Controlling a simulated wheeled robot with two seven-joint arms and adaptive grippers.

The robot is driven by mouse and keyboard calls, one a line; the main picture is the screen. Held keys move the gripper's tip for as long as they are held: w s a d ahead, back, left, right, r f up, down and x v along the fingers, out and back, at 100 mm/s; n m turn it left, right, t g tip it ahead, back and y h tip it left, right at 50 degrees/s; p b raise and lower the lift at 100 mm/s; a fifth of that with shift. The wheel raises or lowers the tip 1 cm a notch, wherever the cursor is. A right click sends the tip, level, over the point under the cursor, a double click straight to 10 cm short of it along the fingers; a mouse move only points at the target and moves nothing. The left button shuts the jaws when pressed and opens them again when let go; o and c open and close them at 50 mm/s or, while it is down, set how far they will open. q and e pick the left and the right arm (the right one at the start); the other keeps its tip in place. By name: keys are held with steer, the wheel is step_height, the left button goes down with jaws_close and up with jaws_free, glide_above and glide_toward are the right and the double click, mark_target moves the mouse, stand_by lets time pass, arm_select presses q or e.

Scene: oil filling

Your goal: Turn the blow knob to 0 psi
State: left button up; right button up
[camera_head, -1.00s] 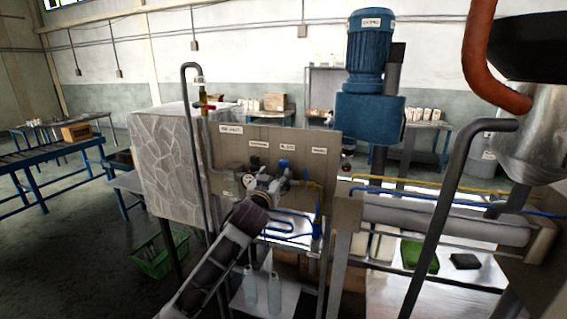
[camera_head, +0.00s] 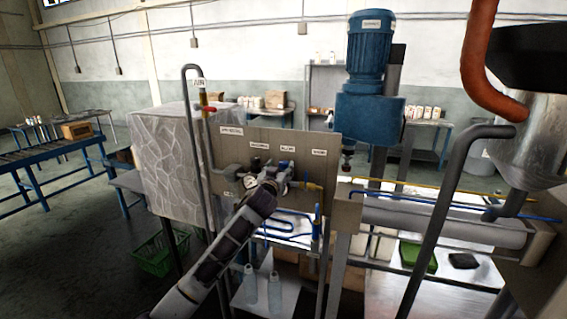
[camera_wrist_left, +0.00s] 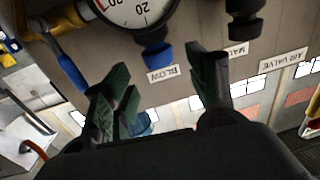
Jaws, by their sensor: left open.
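The blow knob is blue and sits under a pressure gauge, beside the BLOW label. In the left wrist view the knob (camera_wrist_left: 157,54) lies just beyond the fingertips, between the two sides of my left gripper (camera_wrist_left: 160,72). The gripper is open, with its dark green fingers spread and nothing between them that I can make out. The white gauge (camera_wrist_left: 138,12) is cut off by the top edge. In the head view my left gripper (camera_head: 269,182) is in front of the grey panel (camera_head: 300,150), near the blue knob (camera_head: 284,164). My right gripper is out of view.
A black knob (camera_wrist_left: 243,27) is close to the right finger in the wrist view. A yellow pipe (camera_head: 308,185) and blue hoses (camera_head: 285,228) run beside and below the knobs. A tall grey pipe (camera_head: 199,140) with a red valve (camera_head: 207,108) stands left.

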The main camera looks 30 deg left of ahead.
mark_target(283, 165)
arm_select(q)
steer(key=shift+p+x, duration=0.7)
steer(key=shift+x, duration=2.1)
steer(key=c, duration=1)
steer(key=shift+n+g+y+b, duration=0.5)
steer(key=shift+n+y+b, duration=0.3)
steer(key=shift+y+b, duration=0.5)
steer(key=shift+c, duration=0.2)
steer(key=o, duration=1)
steer(key=shift+o, duration=0.2)
